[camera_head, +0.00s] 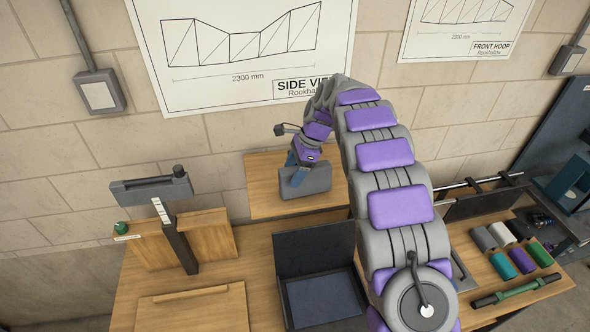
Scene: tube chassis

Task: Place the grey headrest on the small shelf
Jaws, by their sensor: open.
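The grey headrest (317,179), a dark grey padded block, is over the small wooden shelf (263,172) against the back wall. It appears to rest on the shelf, though its underside contact is hard to see. My gripper (296,170) is at the headrest's left part, with its blue fingers pointing down. One finger overlaps the headrest's front face in the picture. The gripper is open, and I cannot tell whether either finger touches the headrest. My arm hides the shelf's right end.
A grey bar on a post (177,238) stands on the left of the wooden bench (258,293). A dark open case (315,252) sits in the middle. Wall posters hang behind.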

